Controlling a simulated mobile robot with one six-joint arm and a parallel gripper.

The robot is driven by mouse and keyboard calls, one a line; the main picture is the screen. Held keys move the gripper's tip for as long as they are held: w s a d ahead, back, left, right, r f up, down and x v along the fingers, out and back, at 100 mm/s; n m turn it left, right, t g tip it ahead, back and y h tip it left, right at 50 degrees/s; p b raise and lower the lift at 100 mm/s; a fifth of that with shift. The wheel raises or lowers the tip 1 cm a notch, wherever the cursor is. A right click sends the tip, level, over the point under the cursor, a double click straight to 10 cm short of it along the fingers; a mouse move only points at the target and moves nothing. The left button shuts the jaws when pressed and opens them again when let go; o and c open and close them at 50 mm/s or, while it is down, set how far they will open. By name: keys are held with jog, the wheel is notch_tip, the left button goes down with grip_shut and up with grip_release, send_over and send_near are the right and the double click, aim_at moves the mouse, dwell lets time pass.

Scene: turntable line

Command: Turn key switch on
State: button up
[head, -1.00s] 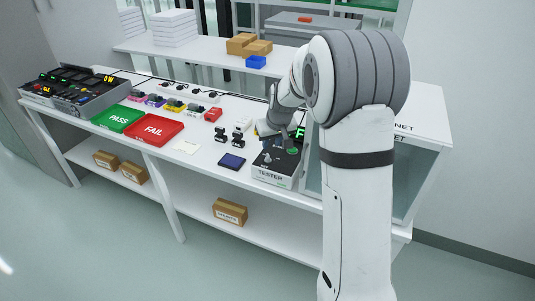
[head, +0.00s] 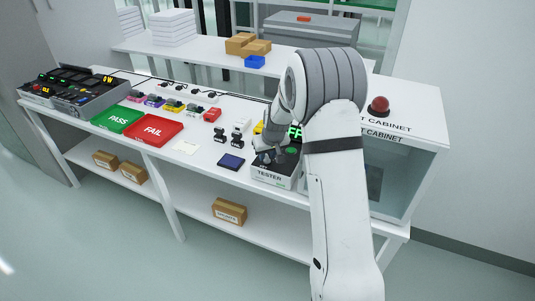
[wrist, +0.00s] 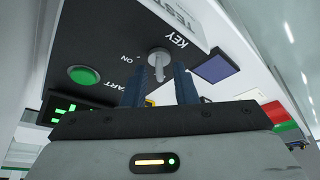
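The tester (head: 272,177) is a dark-topped box with a white front at the right end of the bench. In the wrist view its panel (wrist: 110,40) shows upside down, with a grey round key switch (wrist: 158,57) by the words KEY and ON. A short key stem points from it toward my gripper. My gripper (wrist: 161,82) is open, its two dark blue fingers apart on either side of the stem; I cannot tell if they touch it. In the head view my gripper (head: 268,156) is low over the tester and the switch is hidden.
A green start button (wrist: 84,75) and a lit green display (wrist: 75,108) are on the panel. A dark blue device (head: 231,161) lies left of the tester. A cabinet with a red button (head: 378,106) stands at the right.

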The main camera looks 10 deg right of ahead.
grip_shut()
